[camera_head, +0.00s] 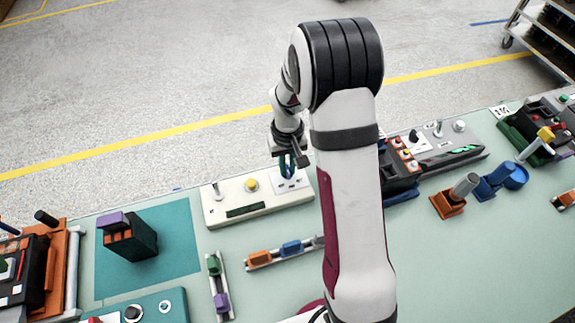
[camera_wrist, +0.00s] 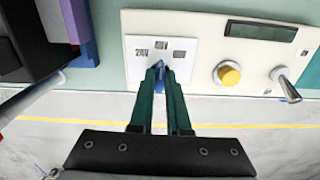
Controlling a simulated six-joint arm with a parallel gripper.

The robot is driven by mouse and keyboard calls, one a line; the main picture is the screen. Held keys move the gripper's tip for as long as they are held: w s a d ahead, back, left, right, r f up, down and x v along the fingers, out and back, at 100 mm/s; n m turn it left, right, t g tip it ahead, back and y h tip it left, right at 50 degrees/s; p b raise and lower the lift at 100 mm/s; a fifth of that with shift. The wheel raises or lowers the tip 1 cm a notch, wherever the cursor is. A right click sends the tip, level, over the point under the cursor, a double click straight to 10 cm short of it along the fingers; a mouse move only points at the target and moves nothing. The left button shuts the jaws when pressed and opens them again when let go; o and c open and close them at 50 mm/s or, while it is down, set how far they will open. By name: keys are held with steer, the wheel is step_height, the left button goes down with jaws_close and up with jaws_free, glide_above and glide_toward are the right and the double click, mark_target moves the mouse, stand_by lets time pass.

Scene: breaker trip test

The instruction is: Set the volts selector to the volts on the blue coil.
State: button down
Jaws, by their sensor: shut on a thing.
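The volts selector is a small blue knob (camera_wrist: 159,76) on a white plate (camera_wrist: 136,66) of the cream panel (camera_head: 222,209). Printed labels surround it; they are too small to read surely. My gripper (camera_wrist: 160,72) is shut on the blue knob with its green fingertips. In the head view my gripper (camera_head: 291,170) is over the right end of the panel, and the knob is mostly hidden there. A blue block (camera_head: 291,248), maybe the blue coil, sits on a short rail beside an orange block (camera_head: 259,258). I cannot read any volts marking on it.
The panel also has a yellow button (camera_head: 251,185), a dark display (camera_head: 246,211) and a metal toggle (camera_head: 216,189). A dark device with purple top (camera_head: 130,236) stands left on a teal mat (camera_head: 181,267). A black box with buttons (camera_head: 403,170) stands to the right.

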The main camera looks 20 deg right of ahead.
mark_target(288, 170)
steer(key=n, duration=0.4)
steer(key=shift+n, duration=0.3)
steer(key=n, duration=0.4)
steer(key=shift+n, duration=0.4)
steer(key=c, duration=0.9)
jaws_free()
step_height(288, 170, up, 16)
steer(key=shift+f, duration=0.1)
